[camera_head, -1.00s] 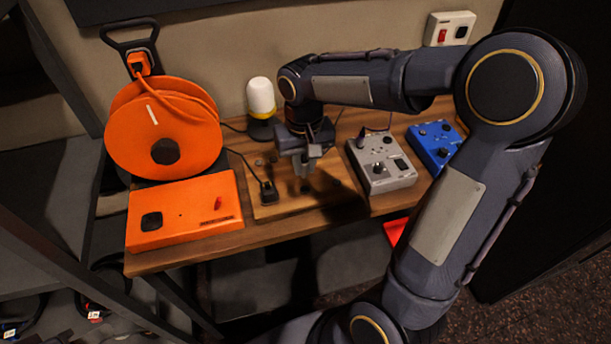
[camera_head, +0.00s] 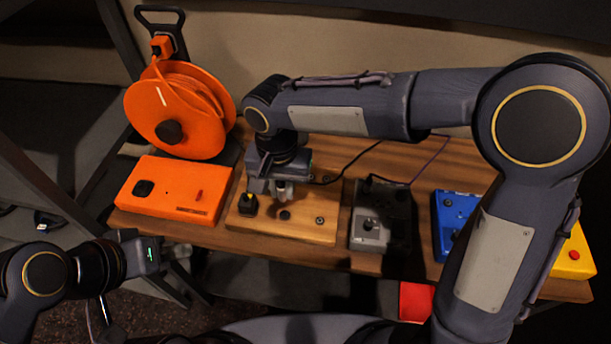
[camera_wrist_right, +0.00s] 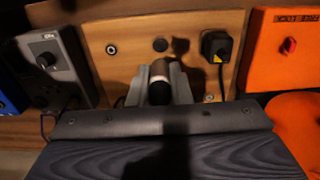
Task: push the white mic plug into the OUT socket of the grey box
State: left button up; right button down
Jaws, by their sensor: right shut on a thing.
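My right gripper (camera_head: 283,190) is shut on a plug, over the wooden board (camera_head: 300,232). In the right wrist view a dark cylinder with a pale band (camera_wrist_right: 160,78), which looks like the mic plug, sits between the fingers (camera_wrist_right: 158,85); its tip is not clearly visible. The grey box (camera_head: 370,232) stands right of the board, partly in the arm's shadow; it also shows at the left of the wrist view (camera_wrist_right: 52,62). I cannot make out which socket is OUT. My left gripper (camera_head: 170,253) is low at the left, off the desk front; its jaw opening is unclear.
A black plug with a yellow mark (camera_head: 248,204) stands on the board, beside small round sockets. An orange box (camera_head: 170,192) and cable reel (camera_head: 180,115) are left. A blue box (camera_head: 450,218) and yellow box (camera_head: 575,255) are right. A dark cable (camera_head: 350,163) crosses the desk behind.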

jog(key=shift+r+p, duration=0.45)
jog(key=shift+r, duration=0.35)
jog(key=shift+d+r, duration=0.2)
jog(key=shift+d, duration=0.05)
jog(key=w+d+r+p, duration=0.1)
jog(key=d+r+p, duration=0.1)
jog(key=d, duration=1.1)
jog(key=w+d+r+p, duration=0.1)
jog(key=d+r, duration=0.2)
jog(key=d, duration=1)
notch_tip(320, 180, down, 8)
jog(key=b, duration=0.6)
jog(key=shift+w+d+f, duration=0.1)
jog(key=shift+w+f, duration=0.05)
jog(key=shift+f, duration=0.1)
jog(key=shift+f+b, duration=0.45)
jog(key=shift+f, duration=0.2)
jog(key=shift+f+b, duration=0.6)
jog(key=shift+f, duration=0.2)
